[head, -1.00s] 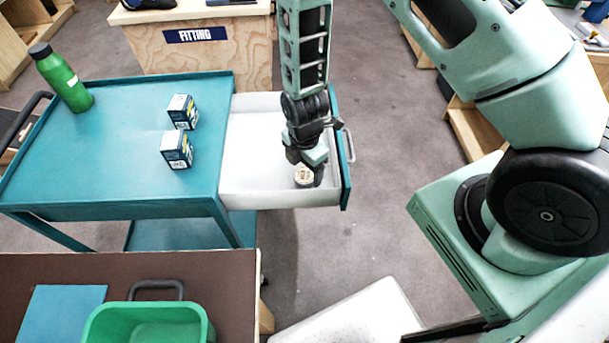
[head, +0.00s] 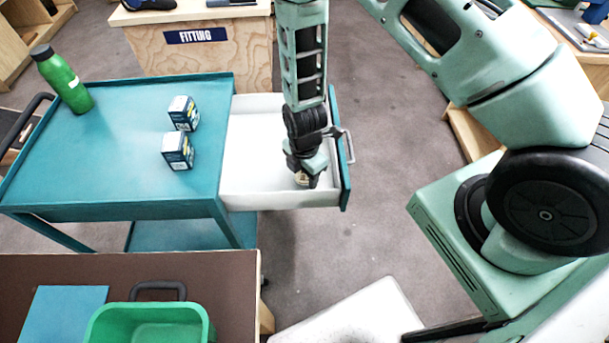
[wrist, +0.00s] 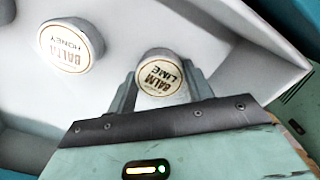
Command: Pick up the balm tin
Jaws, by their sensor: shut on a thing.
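In the wrist view, a round white balm tin labelled "BALM LIME" (wrist: 160,76) sits between the two fingers of my gripper (wrist: 161,92), which is shut on it. A bit of a pale tin shows at the fingertips there; I cannot tell which one. Whether the lime tin touches the drawer floor is unclear.
The drawer sticks out of a teal cart (head: 110,150); its walls surround my gripper. Two small boxes (head: 178,151) and a green bottle (head: 63,80) stand on the cart top. A green bin (head: 150,318) is on the brown table (head: 60,268) in front.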

